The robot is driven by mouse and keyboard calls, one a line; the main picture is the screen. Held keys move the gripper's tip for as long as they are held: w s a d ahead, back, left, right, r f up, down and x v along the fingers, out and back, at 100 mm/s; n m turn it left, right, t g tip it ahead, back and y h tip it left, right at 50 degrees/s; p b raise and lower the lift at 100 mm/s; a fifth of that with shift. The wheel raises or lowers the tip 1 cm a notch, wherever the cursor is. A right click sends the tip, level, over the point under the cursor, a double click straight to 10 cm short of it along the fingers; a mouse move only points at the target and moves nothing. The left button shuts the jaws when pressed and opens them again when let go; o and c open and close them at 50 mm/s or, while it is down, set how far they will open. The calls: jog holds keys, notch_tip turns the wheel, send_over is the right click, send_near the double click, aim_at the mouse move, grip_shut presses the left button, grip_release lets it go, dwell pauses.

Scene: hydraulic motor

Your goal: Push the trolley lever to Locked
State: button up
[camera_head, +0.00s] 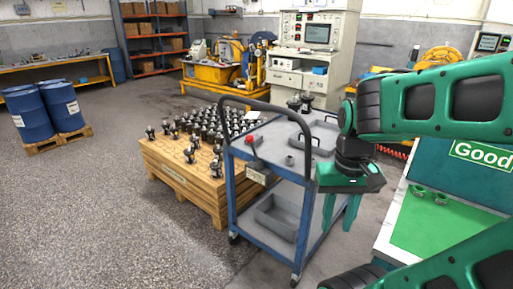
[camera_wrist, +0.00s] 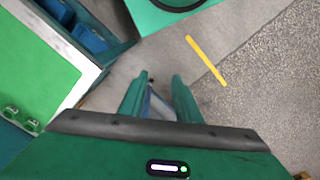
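The trolley (camera_head: 234,190) is a blue-framed cart with grey shelves and a dark push handle, standing in the middle of the head view. Its lever, with a red knob (camera_head: 250,141), sits on the top shelf near the handle end, with a small label plate (camera_head: 255,176) below on the edge. I cannot read the lever's setting. My gripper (camera_head: 338,226) points down at the trolley's right side, apart from the lever. Its green fingers are spread, and in the wrist view (camera_wrist: 161,78) no held object is visible. The lever is not seen in the wrist view.
A wooden pallet box (camera_head: 180,180) with many dark metal parts stands against the trolley's left. Trays and a few parts lie on the trolley top. A green-topped bench (camera_head: 425,228) is at right. Blue barrels (camera_head: 45,110) stand far left. The floor front left is clear.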

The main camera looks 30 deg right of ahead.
aim_at(253, 147)
jog(key=w+d+f+m+h, duration=0.1)
jog(key=w+d+f+h, duration=0.2)
jog(key=w, duration=0.7)
jog(key=w+d+f+m+t+h, duration=0.1)
jog(key=w+d+h, duration=0.2)
jog(key=w+d, duration=0.5)
jog(key=w+d+f+m+h, duration=0.2)
jog(key=w+f, duration=0.1)
jog(key=w, duration=1)
jog(key=w+a+f+n+t+h, duration=0.2)
jog(key=w+a+t+h, duration=0.2)
jog(key=w, duration=0.7)
jog(key=w+a+f+n+t+h, duration=0.25)
jog(key=w+a+t, duration=0.2)
jog(key=w, duration=0.75)
jog(key=shift+m+h, duration=0.35)
jog(key=x, duration=1.1)
jog(key=shift+d+f, duration=0.1)
jog(key=shift+d, duration=0.15)
jog(key=shift+s, duration=0.1)
grip_shut()
